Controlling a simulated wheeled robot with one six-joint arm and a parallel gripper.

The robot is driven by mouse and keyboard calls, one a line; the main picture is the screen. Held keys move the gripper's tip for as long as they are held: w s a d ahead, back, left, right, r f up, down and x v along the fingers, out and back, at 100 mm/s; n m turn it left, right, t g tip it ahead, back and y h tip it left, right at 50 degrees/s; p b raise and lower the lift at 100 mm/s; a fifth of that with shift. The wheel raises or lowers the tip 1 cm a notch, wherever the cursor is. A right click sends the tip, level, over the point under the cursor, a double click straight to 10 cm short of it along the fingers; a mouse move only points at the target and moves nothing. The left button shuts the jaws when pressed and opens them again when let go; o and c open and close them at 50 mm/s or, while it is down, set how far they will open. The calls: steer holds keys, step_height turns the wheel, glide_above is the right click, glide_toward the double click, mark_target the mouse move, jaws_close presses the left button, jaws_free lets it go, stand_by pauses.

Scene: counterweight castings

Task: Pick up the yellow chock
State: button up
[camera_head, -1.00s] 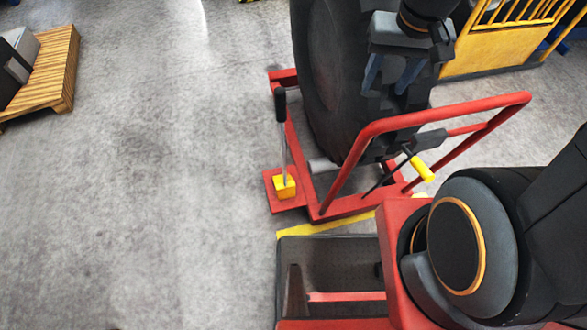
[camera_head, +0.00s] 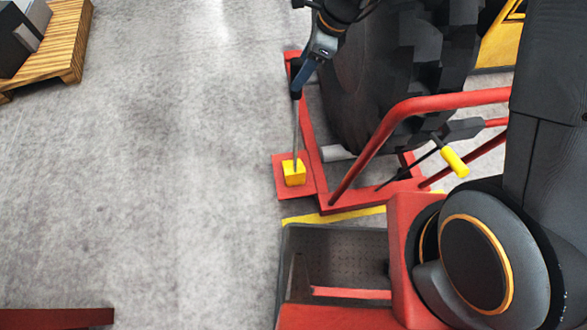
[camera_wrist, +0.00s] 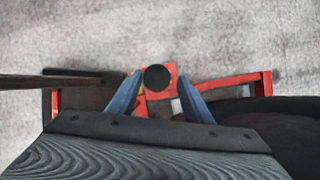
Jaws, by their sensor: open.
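The yellow chock (camera_head: 294,172) sits on a small red plate (camera_head: 308,186) at the left of a red wheel dolly in the head view. A thin upright rod rises from the chock to a black handle (camera_head: 296,88). My gripper (camera_head: 304,78) is open at the top of that handle. In the wrist view, the round black end of the handle (camera_wrist: 158,78) shows between the two blue fingertips of my gripper (camera_wrist: 155,80). I cannot tell whether the fingers touch it. The chock is mostly hidden behind the handle there.
A large black tyre (camera_head: 385,85) stands in the red dolly (camera_head: 345,203), right of the handle. The dolly's red rail (camera_head: 370,140) and a yellow-gripped lever (camera_head: 454,162) are close by. Open concrete floor lies left; a wooden pallet (camera_head: 62,45) is at the upper left.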

steer(key=x, duration=0.5)
steer(key=shift+s+d+f, duration=0.2)
steer(key=shift+s+d, duration=0.05)
steer(key=shift+s, duration=0.15)
steer(key=c, duration=0.9)
steer(key=shift+r, duration=0.1)
jaws_close()
steer(key=shift+r, duration=0.1)
